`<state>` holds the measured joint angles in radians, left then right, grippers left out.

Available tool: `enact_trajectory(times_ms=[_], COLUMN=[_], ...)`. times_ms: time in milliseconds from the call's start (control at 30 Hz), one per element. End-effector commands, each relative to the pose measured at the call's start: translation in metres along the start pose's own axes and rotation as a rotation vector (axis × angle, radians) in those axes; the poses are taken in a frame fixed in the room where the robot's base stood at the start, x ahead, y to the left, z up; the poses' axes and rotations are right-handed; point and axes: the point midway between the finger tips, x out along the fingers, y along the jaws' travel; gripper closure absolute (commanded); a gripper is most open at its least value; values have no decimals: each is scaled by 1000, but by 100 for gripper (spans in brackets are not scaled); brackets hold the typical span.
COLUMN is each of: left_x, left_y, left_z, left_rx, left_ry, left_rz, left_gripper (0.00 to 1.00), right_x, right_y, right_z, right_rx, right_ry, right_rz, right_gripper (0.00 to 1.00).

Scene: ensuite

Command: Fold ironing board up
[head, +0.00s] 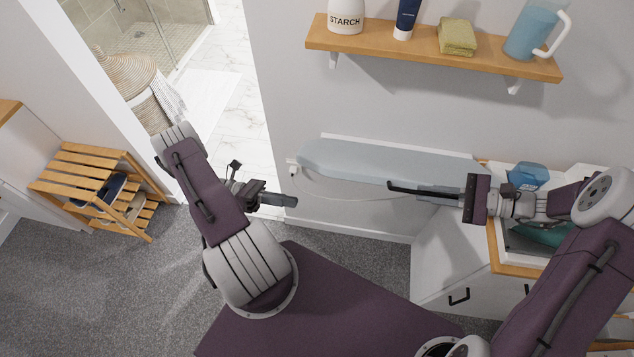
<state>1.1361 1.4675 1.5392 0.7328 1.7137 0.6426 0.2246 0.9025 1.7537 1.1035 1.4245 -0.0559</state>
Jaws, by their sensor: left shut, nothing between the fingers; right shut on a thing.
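The ironing board (375,160) is a long, pale blue-grey panel along the wall below the shelf. It lies about flat, with its rounded end at the left and its right end behind my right gripper. My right gripper (432,196) is shut at the board's front edge, towards its right part. A thin dark bar (408,188) runs along that edge by the fingers; I cannot tell whether it belongs to the board. The exact contact is hidden. My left gripper (278,200) is shut and empty, apart from the board, to the left of its rounded end.
A white cabinet (455,262) with a wooden top and sink stands at the right, with a blue item (528,176) on it. A wooden shelf (430,48) holds bottles, a cloth and a jug above the board. A slatted rack (85,172) and wicker basket (130,80) stand left.

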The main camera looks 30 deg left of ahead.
Motion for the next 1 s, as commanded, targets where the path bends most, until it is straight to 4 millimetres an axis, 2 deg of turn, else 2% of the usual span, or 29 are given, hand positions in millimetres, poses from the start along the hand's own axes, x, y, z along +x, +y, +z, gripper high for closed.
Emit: enact_trajectory(times_ms=[133,367,533,900,1000], left_x=[-17,-20,2,80,77], left_y=[3,3,4,8,10], left_z=[-2,-1,4,20,39], left_rx=[-51,-61,-62,-63,-57], left_ry=[-182,-229,-225,-221,-220], left_rz=[44,52,49,46,51], left_gripper=[100,100,100,100,100], right_x=[0,0,0,0,0], right_y=[-1,-1,-1,-1,-1], right_z=[0,0,0,0,0], right_rx=[-1,-1,-1,-1,-1], right_ry=[2,2,2,1,1], right_rz=[-2,-2,-2,-2,-2], right_gripper=[100,100,100,100,100])
